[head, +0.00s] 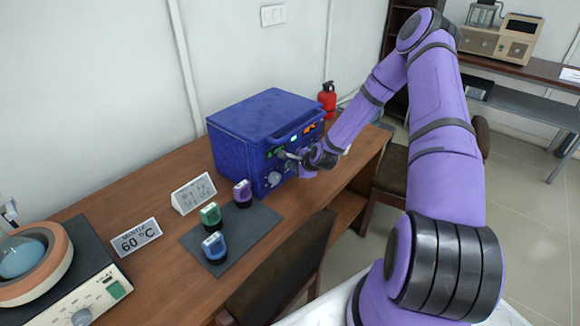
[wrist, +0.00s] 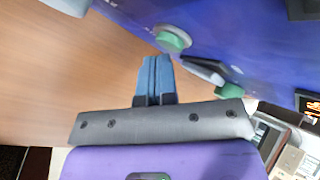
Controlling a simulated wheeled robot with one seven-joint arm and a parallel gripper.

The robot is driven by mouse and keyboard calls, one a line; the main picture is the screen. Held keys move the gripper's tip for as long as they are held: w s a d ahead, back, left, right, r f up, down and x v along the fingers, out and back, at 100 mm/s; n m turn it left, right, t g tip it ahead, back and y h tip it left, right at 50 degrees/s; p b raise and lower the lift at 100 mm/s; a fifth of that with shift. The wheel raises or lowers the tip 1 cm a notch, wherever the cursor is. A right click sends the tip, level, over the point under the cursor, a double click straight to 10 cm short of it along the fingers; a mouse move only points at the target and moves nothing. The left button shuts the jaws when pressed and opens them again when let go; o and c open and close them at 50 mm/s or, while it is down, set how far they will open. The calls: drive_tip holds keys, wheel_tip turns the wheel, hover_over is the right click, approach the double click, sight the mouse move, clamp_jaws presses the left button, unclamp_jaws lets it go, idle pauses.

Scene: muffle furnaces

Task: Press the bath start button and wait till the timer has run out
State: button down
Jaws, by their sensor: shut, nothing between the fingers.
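The bath is a blue box (head: 255,130) with a closed lid, standing on the wooden bench. Its front panel carries a knob (head: 274,179), a green lit display and an orange lit display (head: 310,128). In the wrist view a round green button in a pale ring (wrist: 173,40) sits on the blue panel (wrist: 225,35), just beyond my fingertips. Which control is the start button I cannot read. My gripper (head: 287,154) is at the panel, shut and empty; its blue fingers show in the wrist view (wrist: 155,64). Contact with the button cannot be told.
A dark mat (head: 254,226) holds green, purple and blue small items in front of the bath. Two signs stand nearby, one reading 60 °C (head: 137,237). A heating device (head: 85,290) is at left, a red extinguisher (head: 327,99) behind. A chair (head: 275,270) stands at the front edge.

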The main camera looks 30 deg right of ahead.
drive_tip(key=shift+s+d, duration=0.2)
drive_tip(key=shift+s, duration=0.35)
drive_tip(key=shift+s+d, duration=0.3)
drive_tip(key=shift+s, duration=0.5)
drive_tip(key=shift+s+d, duration=0.25)
drive_tip(key=shift+s, duration=0.5)
drive_tip(key=shift+s+d, duration=0.3)
drive_tip(key=shift+s, duration=0.5)
drive_tip(key=shift+r, duration=0.15)
